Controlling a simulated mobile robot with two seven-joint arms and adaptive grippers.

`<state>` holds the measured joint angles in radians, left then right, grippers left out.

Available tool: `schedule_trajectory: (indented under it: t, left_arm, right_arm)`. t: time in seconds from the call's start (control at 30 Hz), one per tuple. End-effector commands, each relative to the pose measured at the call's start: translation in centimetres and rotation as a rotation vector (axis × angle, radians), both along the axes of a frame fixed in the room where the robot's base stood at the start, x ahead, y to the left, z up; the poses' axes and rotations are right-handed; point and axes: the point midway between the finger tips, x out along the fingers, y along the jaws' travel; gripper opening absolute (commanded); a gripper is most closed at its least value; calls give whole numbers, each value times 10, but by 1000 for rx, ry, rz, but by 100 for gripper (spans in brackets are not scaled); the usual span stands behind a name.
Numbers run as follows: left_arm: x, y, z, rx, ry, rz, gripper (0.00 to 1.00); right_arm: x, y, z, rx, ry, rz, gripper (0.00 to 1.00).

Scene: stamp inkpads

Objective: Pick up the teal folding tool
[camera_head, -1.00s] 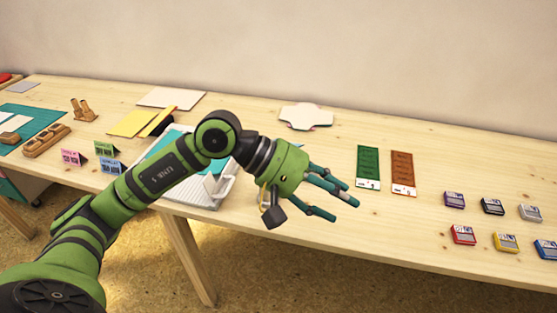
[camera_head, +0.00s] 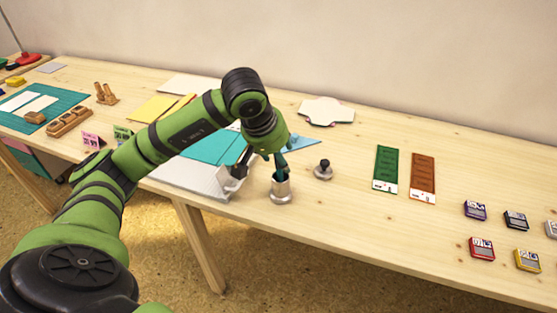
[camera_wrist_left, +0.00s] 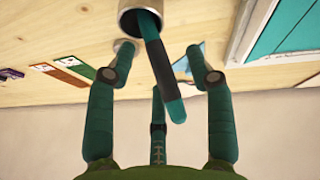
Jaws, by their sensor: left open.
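The teal folding tool (camera_wrist_left: 160,65) has a dark band around its middle. It stands tilted in a silver metal cup (camera_head: 281,193) near the table's front edge; the cup's rim also shows in the left wrist view (camera_wrist_left: 128,20). My left gripper (camera_head: 284,163) is above the cup, pointing down. In the left wrist view its teal fingers (camera_wrist_left: 160,88) are spread open, with the tool's free end between them and no clear grip on it. In the head view the gripper hides most of the tool. My right gripper is not in view.
A white trimmer with a teal top (camera_head: 190,178) stands left of the cup, close to my gripper. A small metal piece with a dark knob (camera_head: 323,170) stands to the right. Green (camera_head: 386,168) and brown (camera_head: 423,178) cards and several inkpads (camera_head: 482,248) lie farther right.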

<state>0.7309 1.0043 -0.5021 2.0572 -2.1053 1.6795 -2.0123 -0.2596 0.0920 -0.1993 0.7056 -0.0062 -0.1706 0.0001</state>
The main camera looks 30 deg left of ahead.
Motion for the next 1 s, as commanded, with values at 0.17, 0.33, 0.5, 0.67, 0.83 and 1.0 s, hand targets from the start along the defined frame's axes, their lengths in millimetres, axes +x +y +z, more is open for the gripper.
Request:
schedule_trajectory:
  t: [0.17,0.33,0.5,0.67,0.83,1.0]
  left_arm:
    - [2,0,-4,-2,-1,-1,53]
    - [2,-1,-4,-2,-1,-1,29]
    - [2,0,-4,-2,-1,-1,0]
    - [2,-1,-4,-2,-1,0,0]
    - [2,0,-2,-2,-2,0,0]
    - [6,4,9,-1,-4,2,0]
  right_arm:
    - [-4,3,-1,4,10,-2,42]
    - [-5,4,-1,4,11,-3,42]
    - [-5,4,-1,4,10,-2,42]
    - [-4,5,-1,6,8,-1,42]
    - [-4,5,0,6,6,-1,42]
    - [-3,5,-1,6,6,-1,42]
